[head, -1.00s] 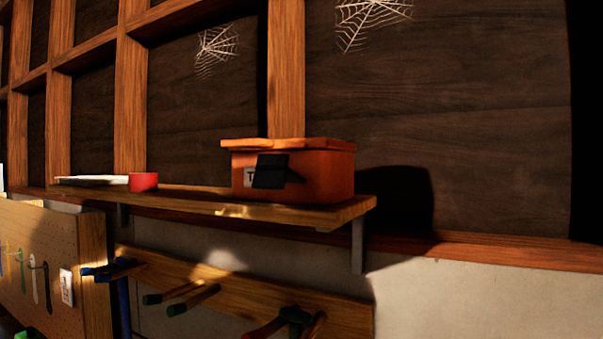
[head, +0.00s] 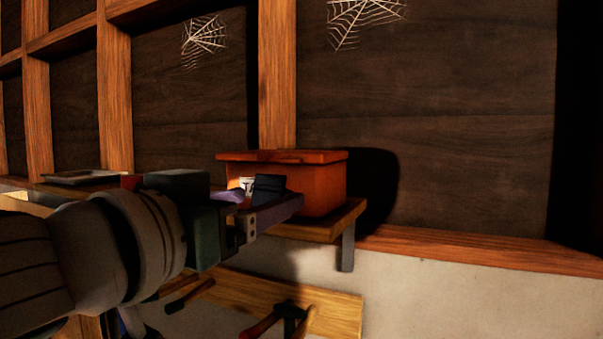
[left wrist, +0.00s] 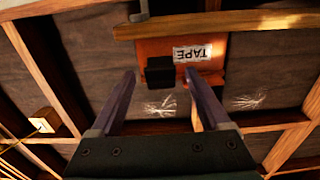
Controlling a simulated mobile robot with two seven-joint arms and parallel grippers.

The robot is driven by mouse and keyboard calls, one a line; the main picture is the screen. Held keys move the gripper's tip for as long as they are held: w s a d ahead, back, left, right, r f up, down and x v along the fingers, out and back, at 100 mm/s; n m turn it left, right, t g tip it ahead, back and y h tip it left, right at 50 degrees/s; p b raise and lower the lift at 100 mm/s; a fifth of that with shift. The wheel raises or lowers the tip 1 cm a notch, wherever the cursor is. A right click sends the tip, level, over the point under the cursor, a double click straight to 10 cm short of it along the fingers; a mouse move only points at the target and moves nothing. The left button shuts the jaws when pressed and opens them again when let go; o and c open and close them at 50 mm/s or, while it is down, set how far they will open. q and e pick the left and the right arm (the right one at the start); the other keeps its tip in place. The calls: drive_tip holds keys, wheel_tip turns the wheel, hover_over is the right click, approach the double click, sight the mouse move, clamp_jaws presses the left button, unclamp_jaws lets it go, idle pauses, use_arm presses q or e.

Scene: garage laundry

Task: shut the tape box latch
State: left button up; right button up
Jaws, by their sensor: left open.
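The orange tape box (head: 325,190) stands on the wooden shelf, its lid (head: 290,156) down on top. A black latch flap (head: 269,186) is on its front beside the white label and seems to stand out from the box face. In the left wrist view the picture is upside down, with the latch (left wrist: 160,71) beside the "TAPE" label (left wrist: 193,53). My left gripper (head: 272,200) reaches in from the left in front of the box. Its jaws are open and empty, with the latch seen between the fingertips (left wrist: 160,74). I cannot tell whether they touch the box. My right gripper is out of view.
The shelf (head: 325,222) ends just right of the box, above a metal bracket (head: 347,250). A flat pale item (head: 82,177) lies on the shelf at left. Tools hang from a wooden rail (head: 335,315) below. The wall right of the box is clear.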

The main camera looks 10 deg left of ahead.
use_arm(q)
drive_tip(key=shift+p+x, duration=0.35)
drive_tip(key=shift+x, duration=0.85)
clamp_jaws()
